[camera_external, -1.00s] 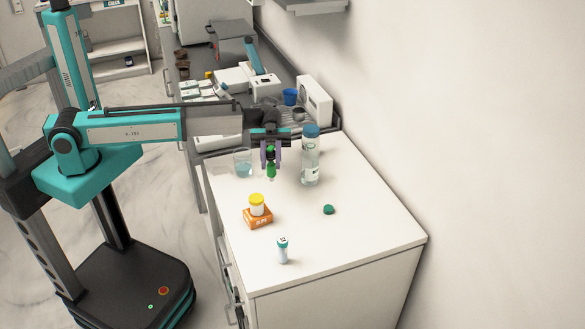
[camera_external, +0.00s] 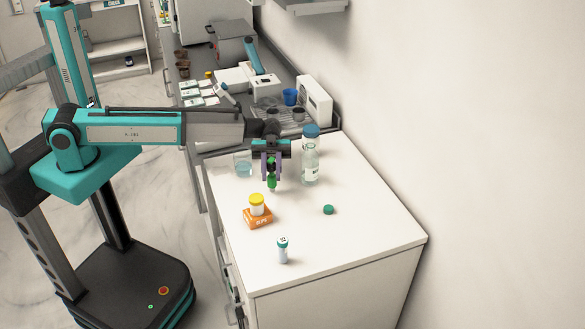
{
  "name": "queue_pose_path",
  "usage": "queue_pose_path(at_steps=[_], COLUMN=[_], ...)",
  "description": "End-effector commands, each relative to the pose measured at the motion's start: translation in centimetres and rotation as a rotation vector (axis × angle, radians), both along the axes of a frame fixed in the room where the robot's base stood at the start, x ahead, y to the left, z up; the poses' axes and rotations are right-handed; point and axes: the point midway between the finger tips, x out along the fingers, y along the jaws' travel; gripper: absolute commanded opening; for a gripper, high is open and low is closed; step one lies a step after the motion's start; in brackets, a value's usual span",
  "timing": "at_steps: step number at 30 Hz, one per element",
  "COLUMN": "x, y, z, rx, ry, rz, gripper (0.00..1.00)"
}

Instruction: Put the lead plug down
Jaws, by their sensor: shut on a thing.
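My gripper (camera_external: 271,168) is over the back part of the white counter (camera_external: 350,240). It is shut on a small green piece, the lead plug (camera_external: 272,183), which hangs below the fingers. The plug's lower end is close to the counter top; I cannot tell whether it touches. A second small dark green piece (camera_external: 328,210) lies on the counter to the right and nearer the camera.
A clear bottle (camera_external: 310,165) with a blue-capped container (camera_external: 311,131) behind it stands right of my gripper. A beaker (camera_external: 243,163) stands left. An orange box (camera_external: 257,217) bears a yellow-lidded jar (camera_external: 257,204). A small vial (camera_external: 283,250) stands in front. The right front counter is clear.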

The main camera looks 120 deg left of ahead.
Motion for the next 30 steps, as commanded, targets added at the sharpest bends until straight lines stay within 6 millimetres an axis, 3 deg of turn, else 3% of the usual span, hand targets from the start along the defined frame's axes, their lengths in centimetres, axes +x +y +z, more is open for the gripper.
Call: queue_pose_path(at_steps=[6,21,22,24,30], x=[0.0,0.0,0.0,0.0,0.0], y=[0.0,0.0,0.0,0.0,0.0], z=[-1.0,-1.4,-1.4,-1.3,-1.3], rx=[0.000,0.000,0.000,0.000,0.000], ry=[0.000,0.000,0.000,0.000,0.000], rz=[0.000,0.000,0.000,0.000,0.000], gripper=[0.00,0.00,0.26,0.38,0.42])
